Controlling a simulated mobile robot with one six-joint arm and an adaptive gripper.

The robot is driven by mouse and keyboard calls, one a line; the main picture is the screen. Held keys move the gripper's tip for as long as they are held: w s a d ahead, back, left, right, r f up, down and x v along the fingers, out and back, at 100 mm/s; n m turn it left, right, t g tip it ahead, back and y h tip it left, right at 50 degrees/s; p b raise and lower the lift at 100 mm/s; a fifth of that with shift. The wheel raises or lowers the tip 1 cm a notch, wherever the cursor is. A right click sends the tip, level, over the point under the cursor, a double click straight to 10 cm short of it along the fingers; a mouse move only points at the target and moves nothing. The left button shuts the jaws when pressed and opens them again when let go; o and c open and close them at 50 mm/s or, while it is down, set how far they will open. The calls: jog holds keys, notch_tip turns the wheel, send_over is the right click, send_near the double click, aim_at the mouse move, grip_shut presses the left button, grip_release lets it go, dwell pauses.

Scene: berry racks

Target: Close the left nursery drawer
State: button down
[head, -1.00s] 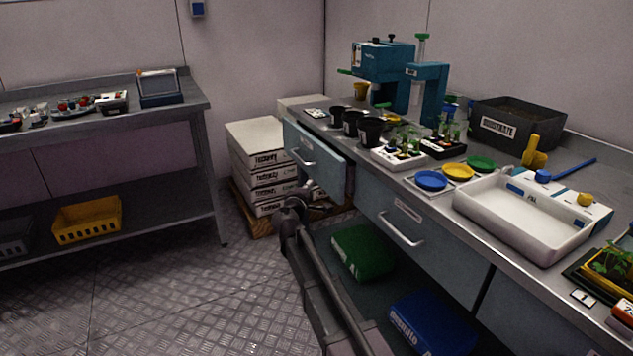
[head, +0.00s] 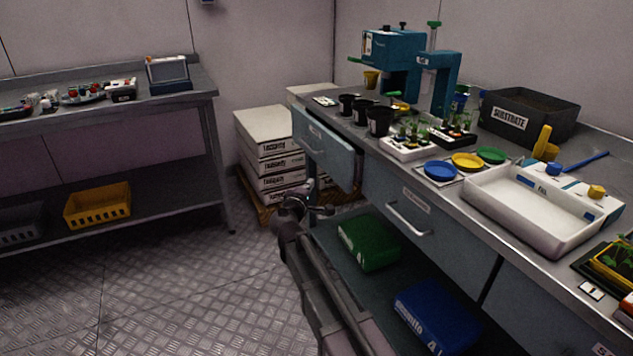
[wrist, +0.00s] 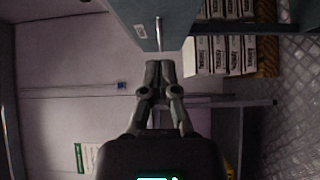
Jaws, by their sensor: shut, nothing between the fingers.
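The left drawer (head: 322,147) is a blue-grey drawer under the workbench, pulled partly out, with a bar handle on its front. In the wrist view the drawer front (wrist: 140,18) is at the top, and its handle (wrist: 158,32) lies just beyond my fingertips. My gripper (head: 328,210) is below and in front of this drawer in the head view, partly hidden by my own arm. In the wrist view my gripper (wrist: 159,66) is shut and empty, pointing at the handle; I cannot tell whether it touches.
The neighbouring drawer (head: 420,215) is flush with the bench. Stacked white boxes (head: 270,145) stand behind the open drawer. Green (head: 368,243) and blue (head: 437,315) bags lie on the lower shelf. The metal floor (head: 170,275) on the left is clear.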

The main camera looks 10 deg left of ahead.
jog(key=s, duration=0.1)
jog(key=s+d, duration=0.1)
jog(key=shift+s+r, duration=0.25)
jog(key=shift+s, duration=0.1)
jog(key=shift+w+d, duration=0.1)
jog(key=shift+w, duration=0.1)
send_near(338, 164)
jog(key=w+a, duration=0.2)
jog(key=w, duration=0.2)
jog(key=d, duration=0.1)
jog(key=w+d, duration=0.1)
jog(key=shift+w+d, duration=0.7)
jog(key=shift+d, duration=0.15)
